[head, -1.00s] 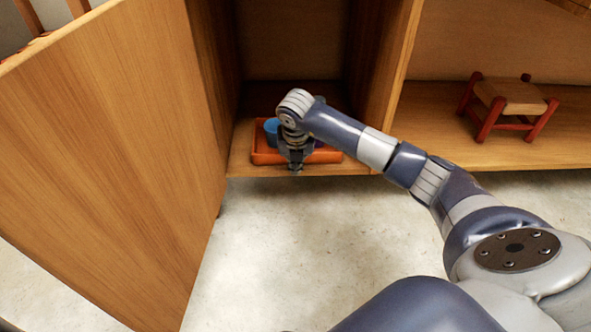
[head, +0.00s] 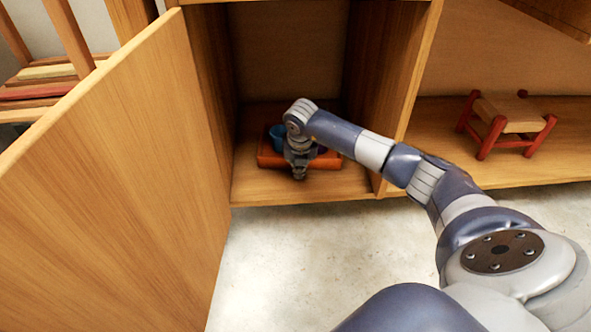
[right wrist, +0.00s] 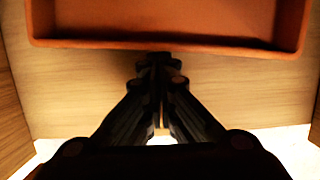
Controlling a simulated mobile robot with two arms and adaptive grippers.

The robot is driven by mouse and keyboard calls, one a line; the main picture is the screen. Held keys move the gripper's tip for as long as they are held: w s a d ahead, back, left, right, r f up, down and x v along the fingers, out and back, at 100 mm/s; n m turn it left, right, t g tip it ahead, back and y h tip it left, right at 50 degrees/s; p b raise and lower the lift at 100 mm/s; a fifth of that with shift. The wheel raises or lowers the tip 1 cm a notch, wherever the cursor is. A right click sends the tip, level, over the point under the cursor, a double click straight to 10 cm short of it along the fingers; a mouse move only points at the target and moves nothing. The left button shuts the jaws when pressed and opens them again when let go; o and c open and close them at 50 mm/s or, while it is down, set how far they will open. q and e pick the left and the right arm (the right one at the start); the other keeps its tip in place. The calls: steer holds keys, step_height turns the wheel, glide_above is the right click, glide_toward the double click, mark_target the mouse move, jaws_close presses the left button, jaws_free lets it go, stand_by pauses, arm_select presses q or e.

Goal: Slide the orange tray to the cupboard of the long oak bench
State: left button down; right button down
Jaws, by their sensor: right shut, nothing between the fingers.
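The orange tray (head: 333,160) sits on the floor of the open cupboard (head: 300,190) of the oak bench, set back from the front edge. A blue cup (head: 277,138) stands in it; a dark purple thing beside it is mostly hidden by my arm. My right gripper (head: 299,176) is shut and empty, pointing down at the tray's near side. In the right wrist view the shut fingertips (right wrist: 158,58) are at the tray's near rim (right wrist: 160,44); I cannot tell whether they touch it. My left gripper is not in view.
The cupboard door (head: 120,170) stands open at the left. An upright divider (head: 408,90) bounds the cupboard at the right. Beyond it a small red-legged stool (head: 507,118) stands on the bench's shelf. A slatted wooden chair (head: 50,85) is at the upper left.

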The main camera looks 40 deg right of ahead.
steer(key=shift+w+d+r+b, duration=0.1)
steer(key=shift+w+d+b, duration=0.1)
steer(key=shift+w+d, duration=0.55)
steer(key=shift+w+d+f+b, duration=0.15)
steer(key=shift+w+d, duration=0.15)
steer(key=shift+w, duration=0.75)
steer(key=shift+w+d+r+b, duration=0.2)
steer(key=shift+w+d, duration=0.35)
steer(key=shift+w, duration=0.35)
steer(key=shift+s, duration=0.15)
